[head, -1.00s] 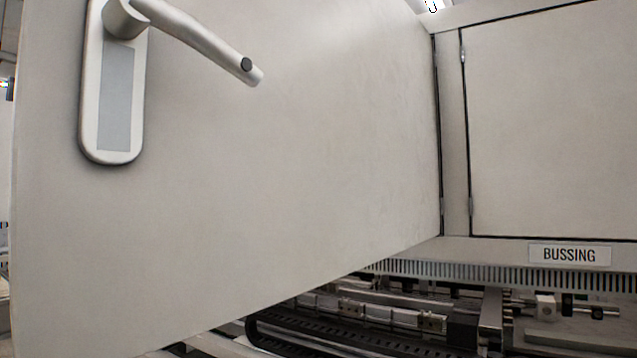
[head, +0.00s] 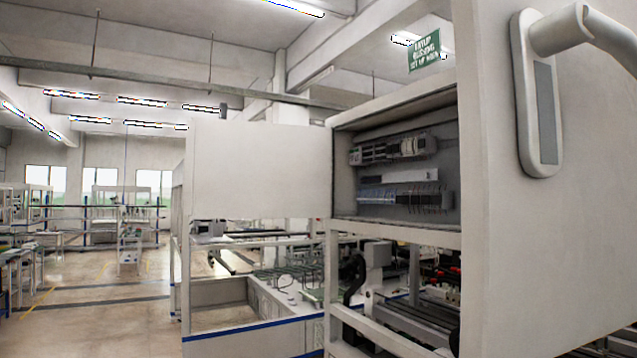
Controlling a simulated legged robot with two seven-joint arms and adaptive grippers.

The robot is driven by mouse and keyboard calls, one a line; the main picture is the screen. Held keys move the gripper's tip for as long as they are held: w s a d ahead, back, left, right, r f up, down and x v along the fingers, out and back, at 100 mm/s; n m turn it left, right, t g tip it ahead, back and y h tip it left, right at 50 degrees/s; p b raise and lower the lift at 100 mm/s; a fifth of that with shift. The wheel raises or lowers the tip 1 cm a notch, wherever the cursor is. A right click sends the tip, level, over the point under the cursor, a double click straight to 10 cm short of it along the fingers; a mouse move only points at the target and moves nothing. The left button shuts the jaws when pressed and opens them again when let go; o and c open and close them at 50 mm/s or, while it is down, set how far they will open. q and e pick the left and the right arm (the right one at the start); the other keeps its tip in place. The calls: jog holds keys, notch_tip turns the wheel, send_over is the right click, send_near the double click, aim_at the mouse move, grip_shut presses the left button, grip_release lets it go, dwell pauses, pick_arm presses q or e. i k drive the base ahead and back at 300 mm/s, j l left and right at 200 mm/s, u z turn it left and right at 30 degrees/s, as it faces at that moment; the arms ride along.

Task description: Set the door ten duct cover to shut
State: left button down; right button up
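A large pale cabinet door (head: 575,235) stands open close in front of me at the right of the head view. Its grey lever handle (head: 572,32) on an oblong plate (head: 537,95) is near its left edge, and the lever's end runs out of the picture. Another pale door or cover (head: 262,170) stands swung open to the left of an electrical cabinet opening (head: 400,150). No number shows on either, so I cannot tell which is door ten. Neither gripper shows.
Terminal strips and modules (head: 405,197) fill the open cabinet. Below it is machinery with rails (head: 400,318). A white frame with a blue stripe (head: 255,330) stands at lower centre. The floor (head: 95,310) at left is largely clear. A green sign (head: 424,52) hangs above.

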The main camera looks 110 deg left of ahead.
aim_at(427, 175)
jog(key=j+u, duration=0.2)
jog(key=u, duration=0.3)
jog(key=j+u, duration=0.25)
jog(key=u, duration=0.2)
jog(key=j+u, duration=0.2)
jog(key=u, duration=0.3)
jog(key=i+j+u, duration=0.15)
jog(key=u, duration=0.35)
jog(key=i+j+u, duration=0.1)
jog(key=u, duration=0.4)
jog(key=i+j+u, duration=0.1)
jog(key=j+u, duration=0.15)
jog(key=u, duration=0.15)
jog(key=i+j+u, duration=0.15)
jog(key=u, duration=0.2)
jog(key=i+j, duration=0.1)
jog(key=j, duration=0.4)
jog(key=i+j, duration=0.1)
jog(key=j, duration=0.4)
